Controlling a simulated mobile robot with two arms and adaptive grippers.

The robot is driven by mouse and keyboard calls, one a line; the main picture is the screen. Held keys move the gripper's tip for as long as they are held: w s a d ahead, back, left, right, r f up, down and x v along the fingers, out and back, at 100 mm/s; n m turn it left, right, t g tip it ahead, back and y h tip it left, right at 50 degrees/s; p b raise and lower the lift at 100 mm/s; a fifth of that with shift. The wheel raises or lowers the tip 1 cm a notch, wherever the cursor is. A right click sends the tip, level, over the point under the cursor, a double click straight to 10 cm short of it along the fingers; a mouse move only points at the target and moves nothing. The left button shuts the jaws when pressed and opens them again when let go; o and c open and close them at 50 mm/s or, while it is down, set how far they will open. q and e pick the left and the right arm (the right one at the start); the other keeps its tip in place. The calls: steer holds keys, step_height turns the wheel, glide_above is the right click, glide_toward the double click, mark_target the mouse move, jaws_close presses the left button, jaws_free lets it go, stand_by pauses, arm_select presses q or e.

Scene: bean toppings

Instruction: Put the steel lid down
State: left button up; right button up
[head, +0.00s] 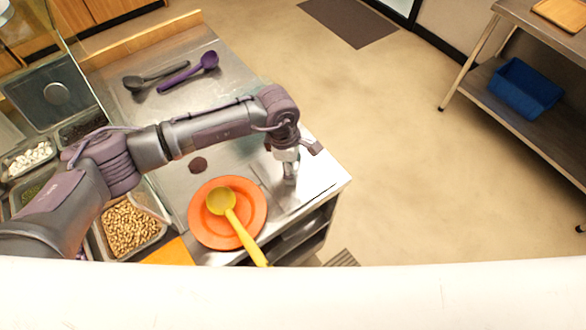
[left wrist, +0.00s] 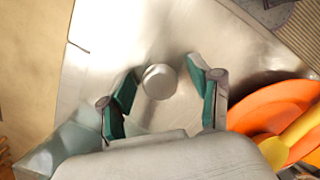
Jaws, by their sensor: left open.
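The steel lid (head: 308,193) lies flat on the steel counter (head: 235,115) near its right front corner, its outline hard to tell from the counter. In the left wrist view its round knob (left wrist: 160,82) sits between the two green-padded fingers of my left gripper (left wrist: 158,88). The fingers stand apart on either side of the knob, with gaps showing. In the head view my left gripper (head: 289,172) points down over the lid, hiding part of it. My right gripper is not in view.
An orange plate (head: 197,222) with a yellow ladle (head: 236,226) lies just left of the lid. A brown patty (head: 198,165), purple ladle (head: 190,70) and dark ladle (head: 150,78) lie farther back. Topping bins, one of beans (head: 130,228), line the left. The counter edge is close on the right.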

arm_select(q)
steer(key=shift+r, duration=0.1)
jaws_close()
